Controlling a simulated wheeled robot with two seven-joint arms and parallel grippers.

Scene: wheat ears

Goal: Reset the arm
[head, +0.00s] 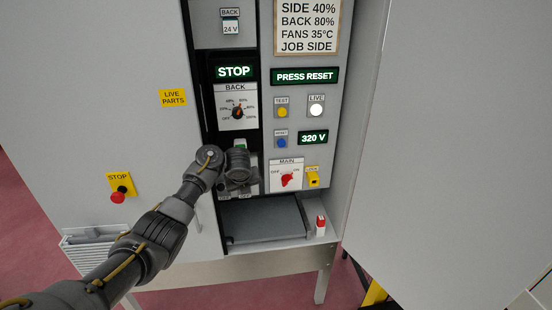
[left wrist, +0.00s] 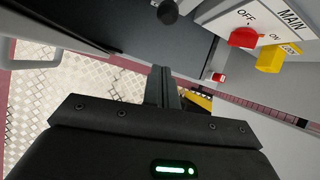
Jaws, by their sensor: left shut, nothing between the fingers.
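My left arm reaches in from the left in the head view. Its gripper (head: 240,180) is in front of the lower middle of the control cabinet, hiding part of the panel below a green switch (head: 240,144). In the left wrist view the narrow fingers (left wrist: 162,88) are shut and empty, apart from the panel controls. The MAIN switch has a red knob (head: 287,179), also in the left wrist view (left wrist: 243,38). A blue RESET button (head: 282,142) is right of the gripper. Displays read STOP (head: 234,72) and PRESS RESET (head: 304,77). My right gripper is out of view.
A yellow lock (head: 313,178) is beside MAIN. A dark shelf (head: 262,221) juts out below, with a red-and-white item (head: 320,226) at its right. A red stop button (head: 118,197) is on the left door. A grey panel (head: 450,150) stands at the right.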

